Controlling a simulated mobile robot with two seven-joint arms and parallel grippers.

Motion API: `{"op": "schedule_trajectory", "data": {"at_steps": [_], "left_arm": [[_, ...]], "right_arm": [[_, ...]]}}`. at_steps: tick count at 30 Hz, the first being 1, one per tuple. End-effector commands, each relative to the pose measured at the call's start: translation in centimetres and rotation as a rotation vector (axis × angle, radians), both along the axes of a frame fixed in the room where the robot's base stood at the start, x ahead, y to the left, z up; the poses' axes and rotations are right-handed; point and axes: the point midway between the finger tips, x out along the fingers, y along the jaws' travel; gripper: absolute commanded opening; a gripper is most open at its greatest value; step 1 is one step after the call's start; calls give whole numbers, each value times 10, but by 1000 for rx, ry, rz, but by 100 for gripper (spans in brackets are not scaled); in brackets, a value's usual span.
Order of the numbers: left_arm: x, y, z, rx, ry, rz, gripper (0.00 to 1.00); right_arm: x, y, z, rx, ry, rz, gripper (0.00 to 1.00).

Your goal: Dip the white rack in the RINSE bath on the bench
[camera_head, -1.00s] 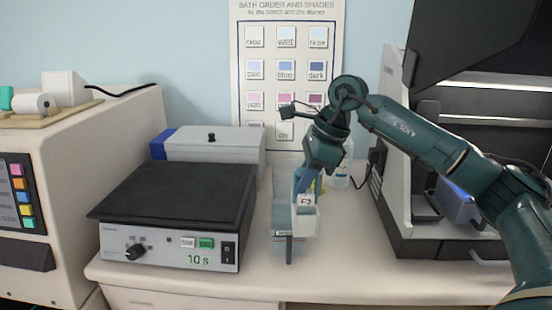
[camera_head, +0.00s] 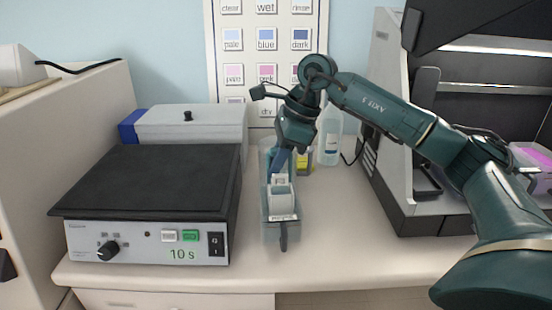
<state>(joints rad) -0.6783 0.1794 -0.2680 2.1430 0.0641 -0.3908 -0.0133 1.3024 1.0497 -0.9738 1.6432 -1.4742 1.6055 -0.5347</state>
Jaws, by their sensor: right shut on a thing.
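The white rack (camera_head: 281,203) is a small pale holder with a raised handle, held upright below my right gripper (camera_head: 279,172). My right gripper is shut on the rack's handle; its fingertips are partly hidden by the wrist. A clear, narrow bath (camera_head: 273,234) stands on the bench right of the hotplate, with a dark grip at its front. The rack lies within the outline of this bath, and its lower part shows behind the front wall. How deep it sits is hard to tell. The bath's label is not readable. My left gripper is not in view.
A black-topped hotplate (camera_head: 150,180) reading 10 s stands close on the left, with a grey lidded box (camera_head: 190,122) behind it. A clear bottle (camera_head: 330,137) and a yellow-labelled item (camera_head: 304,162) stand behind the bath. A large instrument (camera_head: 395,190) is at right.

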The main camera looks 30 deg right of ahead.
Motion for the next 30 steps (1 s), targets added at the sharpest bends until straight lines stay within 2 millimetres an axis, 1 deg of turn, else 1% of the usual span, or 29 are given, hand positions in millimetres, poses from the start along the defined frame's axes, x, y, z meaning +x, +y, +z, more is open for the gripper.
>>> {"op": "schedule_trajectory", "data": {"at_steps": [1,6,18,24,30], "left_arm": [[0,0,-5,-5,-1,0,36],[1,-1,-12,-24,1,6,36],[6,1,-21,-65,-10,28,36],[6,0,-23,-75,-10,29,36],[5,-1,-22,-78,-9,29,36]], "right_arm": [[0,0,-7,0,-1,0,0],[0,0,-20,0,-2,1,0],[0,0,-48,0,-2,1,0],[0,0,-54,0,-2,0,0],[0,0,-55,1,-3,0,0]]}}
